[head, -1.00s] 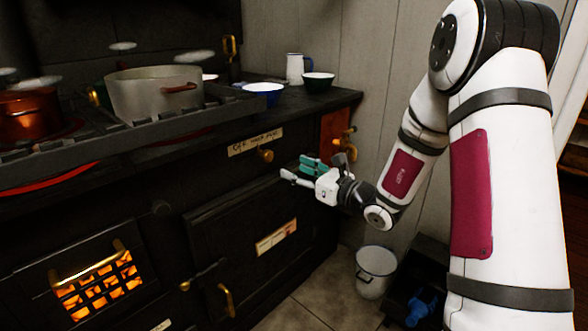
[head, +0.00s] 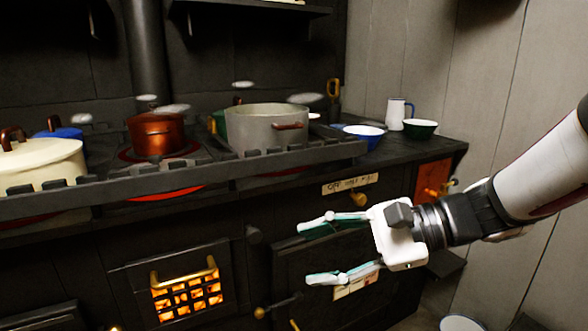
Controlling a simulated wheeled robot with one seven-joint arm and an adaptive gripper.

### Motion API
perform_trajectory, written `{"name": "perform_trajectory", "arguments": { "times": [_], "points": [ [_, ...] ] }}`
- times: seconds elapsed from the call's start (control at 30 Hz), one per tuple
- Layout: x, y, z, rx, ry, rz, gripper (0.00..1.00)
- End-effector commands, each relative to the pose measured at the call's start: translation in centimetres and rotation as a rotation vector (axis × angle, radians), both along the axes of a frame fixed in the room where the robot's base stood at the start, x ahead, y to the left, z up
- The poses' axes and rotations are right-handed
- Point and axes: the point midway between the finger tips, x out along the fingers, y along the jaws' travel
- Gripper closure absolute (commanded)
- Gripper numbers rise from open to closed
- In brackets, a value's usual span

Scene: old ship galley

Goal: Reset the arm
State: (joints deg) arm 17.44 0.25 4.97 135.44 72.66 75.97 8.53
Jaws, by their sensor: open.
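My gripper (head: 322,251) is white with teal-lined fingers. It is open and empty, with its fingers spread and pointing left. It hangs in front of the black stove's oven door (head: 290,275), which it partly covers. My arm reaches in from the right edge of the picture. I cannot tell from this view how far the fingertips are from the door.
On the stove top stand a grey pot (head: 262,130), a copper pot (head: 155,133) and a cream pot (head: 40,165) behind a rail (head: 180,178). Bowls and a white jug (head: 397,112) stand at right. A firebox (head: 187,295) glows below. A bucket (head: 460,323) stands on the floor.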

Motion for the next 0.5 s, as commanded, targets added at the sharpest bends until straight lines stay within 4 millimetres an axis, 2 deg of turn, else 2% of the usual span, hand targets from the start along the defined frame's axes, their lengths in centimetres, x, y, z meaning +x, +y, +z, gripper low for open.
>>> {"name": "perform_trajectory", "arguments": {
  "times": [0.03,0.13,0.3,0.4,0.5],
  "points": [
    [-2.7,0.5,0.1,-0.074,-0.041,0.082,0.5],
    [-7.8,0.4,-0.6,-0.231,-0.106,0.245,0.5],
    [-15.2,-2.2,-2.3,-0.51,-0.218,0.496,0.5],
    [-18.4,-4.7,-3.2,-0.67,-0.277,0.618,0.5],
    [-20.6,-7.2,-3.9,-0.806,-0.324,0.714,0.5]
  ]
}}
